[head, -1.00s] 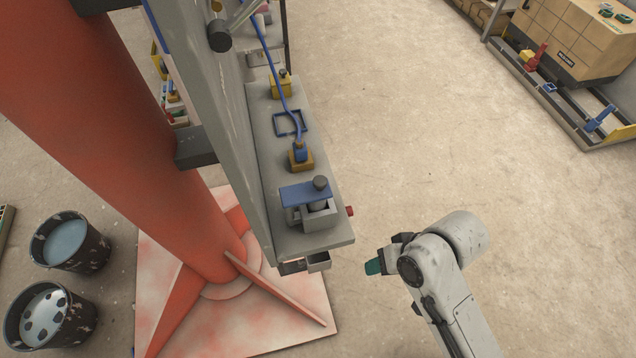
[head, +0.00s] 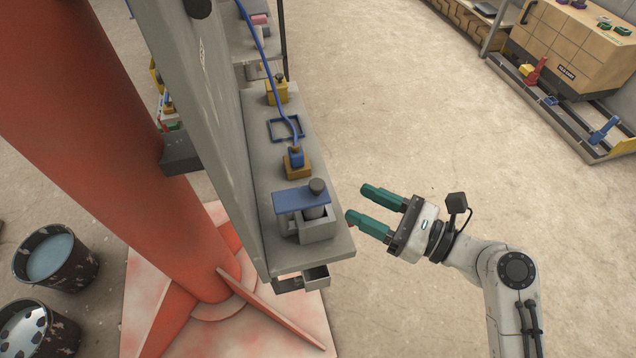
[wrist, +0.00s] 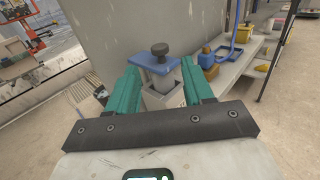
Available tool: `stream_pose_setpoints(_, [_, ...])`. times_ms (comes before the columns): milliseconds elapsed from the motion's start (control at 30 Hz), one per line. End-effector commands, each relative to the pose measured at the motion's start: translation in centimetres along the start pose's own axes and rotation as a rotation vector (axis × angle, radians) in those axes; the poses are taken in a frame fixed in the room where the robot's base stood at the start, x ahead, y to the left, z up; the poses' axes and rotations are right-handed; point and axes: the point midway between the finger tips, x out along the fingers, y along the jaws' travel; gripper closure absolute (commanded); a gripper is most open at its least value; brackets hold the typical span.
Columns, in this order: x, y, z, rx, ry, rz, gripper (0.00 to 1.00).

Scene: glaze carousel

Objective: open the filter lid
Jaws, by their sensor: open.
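The filter is a grey box (head: 318,231) at the near end of a grey shelf. A flat blue lid (head: 292,203) with a dark round knob (head: 317,186) lies across its top. In the wrist view the blue lid (wrist: 138,62) and knob (wrist: 160,49) show ahead, between the finger ends. My gripper (head: 360,204) is open and empty, just right of the filter in the head view, its green fingers pointing at it. In the wrist view the fingers (wrist: 160,78) frame the grey box; I cannot tell any contact.
A tall grey panel (head: 225,130) rises left of the shelf (head: 340,245). Farther along the shelf are a yellow-and-blue fitting (head: 296,160), a blue hose and a yellow block (head: 277,92). An orange column (head: 90,130) stands at left.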

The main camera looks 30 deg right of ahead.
Motion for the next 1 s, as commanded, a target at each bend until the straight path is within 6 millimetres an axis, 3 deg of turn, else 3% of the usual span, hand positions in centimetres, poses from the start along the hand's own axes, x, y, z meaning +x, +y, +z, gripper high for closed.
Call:
stream_pose_setpoints(500, [8.5,0.1,0.1,-0.005,0.003,0.005,0.48])
stream_pose_setpoints(700, [10.0,0.1,0.0,-0.005,0.003,0.004,0.48])
stream_pose_setpoints(1000, [10.2,0.1,-0.1,-0.005,0.004,0.004,0.48])
